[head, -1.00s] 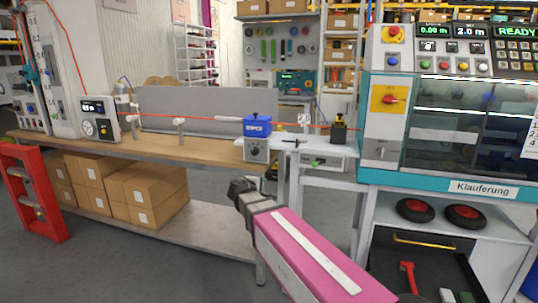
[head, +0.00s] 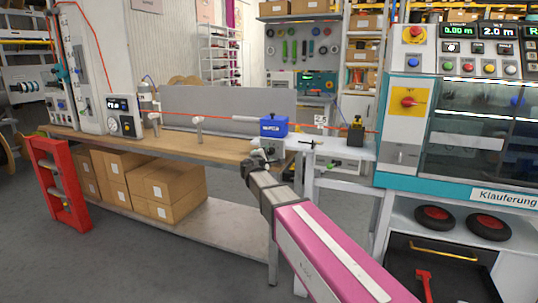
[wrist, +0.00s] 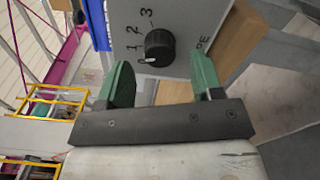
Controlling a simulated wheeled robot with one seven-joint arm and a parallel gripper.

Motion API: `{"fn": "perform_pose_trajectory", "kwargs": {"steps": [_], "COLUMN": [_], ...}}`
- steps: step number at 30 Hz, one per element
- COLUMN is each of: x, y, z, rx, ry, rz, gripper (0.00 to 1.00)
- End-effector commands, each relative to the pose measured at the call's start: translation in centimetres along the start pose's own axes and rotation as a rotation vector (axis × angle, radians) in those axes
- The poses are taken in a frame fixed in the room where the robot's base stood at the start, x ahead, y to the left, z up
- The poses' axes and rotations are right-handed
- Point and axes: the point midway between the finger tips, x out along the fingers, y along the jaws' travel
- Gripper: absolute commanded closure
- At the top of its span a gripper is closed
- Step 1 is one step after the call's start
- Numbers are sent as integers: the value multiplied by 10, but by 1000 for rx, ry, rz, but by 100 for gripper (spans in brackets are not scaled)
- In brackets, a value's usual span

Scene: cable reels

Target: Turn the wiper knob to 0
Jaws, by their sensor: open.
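The wiper knob (wrist: 159,47) is a round black knob on a grey panel (wrist: 183,14) in the wrist view. Marks 1, 2 and 3 run along one side of it. A pale mark on the knob sits at its lower left edge, near where a 0 seems to be partly hidden. My gripper (wrist: 162,62) is open, its two green fingers apart on either side of the knob, short of it and empty. In the head view my gripper (head: 250,167) is just in front of the grey box (head: 268,147) under the blue wiper block (head: 274,127) and hides the knob.
An orange-red cable (head: 215,127) runs through the blue block above the wooden bench (head: 190,145). A white side table (head: 340,150) and a teal-framed machine (head: 405,183) stand to the right. Cardboard boxes (head: 160,190) lie under the bench.

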Motion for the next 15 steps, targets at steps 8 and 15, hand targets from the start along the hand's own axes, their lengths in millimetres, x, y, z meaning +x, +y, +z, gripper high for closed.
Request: {"fn": "perform_pose_trajectory", "kwargs": {"steps": [8,15], "x": [24,25], "y": [0,0], "z": [0,0], "rx": [0,0], "ry": [0,0], "rz": [0,0], "gripper": [40,40]}}
